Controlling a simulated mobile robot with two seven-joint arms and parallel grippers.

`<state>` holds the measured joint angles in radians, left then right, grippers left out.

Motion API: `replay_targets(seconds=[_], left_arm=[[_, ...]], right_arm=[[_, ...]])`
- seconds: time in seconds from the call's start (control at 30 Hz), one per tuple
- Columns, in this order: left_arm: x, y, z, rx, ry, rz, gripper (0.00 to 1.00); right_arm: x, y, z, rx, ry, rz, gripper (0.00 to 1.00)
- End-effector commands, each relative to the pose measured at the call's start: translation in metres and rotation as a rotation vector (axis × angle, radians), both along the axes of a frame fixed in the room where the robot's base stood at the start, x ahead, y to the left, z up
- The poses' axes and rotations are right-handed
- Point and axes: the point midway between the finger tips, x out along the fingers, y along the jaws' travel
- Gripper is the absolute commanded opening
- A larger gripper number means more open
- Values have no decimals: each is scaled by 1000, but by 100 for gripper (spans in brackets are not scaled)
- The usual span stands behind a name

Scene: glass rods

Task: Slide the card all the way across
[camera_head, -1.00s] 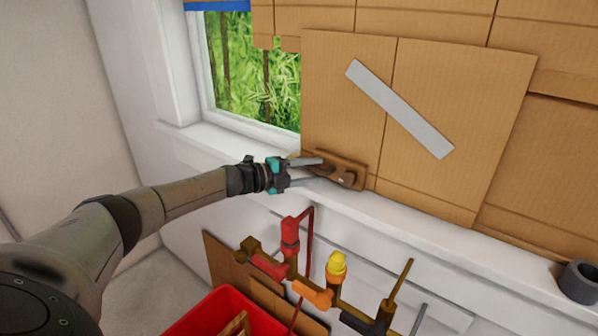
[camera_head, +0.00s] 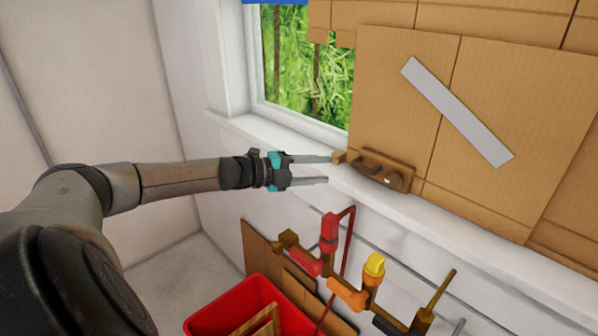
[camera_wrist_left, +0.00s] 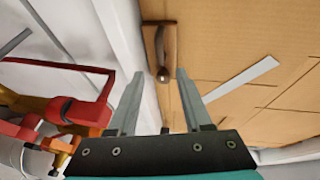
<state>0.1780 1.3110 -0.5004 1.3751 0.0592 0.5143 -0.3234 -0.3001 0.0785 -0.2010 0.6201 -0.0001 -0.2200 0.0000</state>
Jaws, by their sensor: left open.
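The card, a large cardboard panel (camera_head: 395,95) with a grey tape strip (camera_head: 457,112), stands upright over the right part of the window, its left edge beside the open pane. A brown handle (camera_head: 383,170) is fixed at its lower left. My left gripper (camera_head: 329,170) is open and empty, just left of the handle and apart from it. In the left wrist view, the handle (camera_wrist_left: 160,45) lies ahead, roughly in line with the gap between the fingers (camera_wrist_left: 160,76). My right gripper is not in view.
Green plants show through the uncovered window (camera_head: 305,75) at left. A white sill (camera_head: 450,212) runs below the card. Below it are a red box (camera_head: 210,322), pipes with a red valve (camera_head: 329,232) and a yellow cap (camera_head: 375,265). More cardboard covers the right side.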

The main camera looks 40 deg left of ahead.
Motion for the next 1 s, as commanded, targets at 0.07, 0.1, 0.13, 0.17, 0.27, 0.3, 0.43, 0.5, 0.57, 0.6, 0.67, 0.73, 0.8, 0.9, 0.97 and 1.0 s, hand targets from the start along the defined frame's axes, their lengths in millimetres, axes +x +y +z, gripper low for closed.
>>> replay_targets(seconds=[0.07,0.1,0.13,0.17,0.27,0.3,0.43,0.5,0.57,0.6,0.67,0.73,0.8,0.9,0.97,1.0], left_arm=[[-7,3,-1,0,5,1,50],[-9,5,0,2,6,2,50],[-11,6,0,1,5,2,50],[-13,7,0,0,6,3,50],[-19,9,2,2,6,1,50],[-21,9,3,1,4,0,50],[-29,14,5,1,7,1,50],[-33,15,6,1,6,1,50],[-36,17,7,0,6,1,50],[-37,17,7,0,4,1,50],[-39,18,8,1,4,1,50],[-41,19,8,0,4,2,50],[-42,20,9,1,2,1,50],[-43,20,9,1,0,1,50],[-43,20,9,1,0,1,50],[-43,20,9,1,1,1,50]], right_arm=[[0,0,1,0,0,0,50],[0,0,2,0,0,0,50],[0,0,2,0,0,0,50],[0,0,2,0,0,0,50],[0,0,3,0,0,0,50],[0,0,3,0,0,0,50],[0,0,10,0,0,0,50],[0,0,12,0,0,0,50],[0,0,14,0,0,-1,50],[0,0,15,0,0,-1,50],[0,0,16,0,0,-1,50],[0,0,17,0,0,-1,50],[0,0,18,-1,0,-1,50],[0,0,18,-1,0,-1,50],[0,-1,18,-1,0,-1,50],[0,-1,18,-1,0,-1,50]])
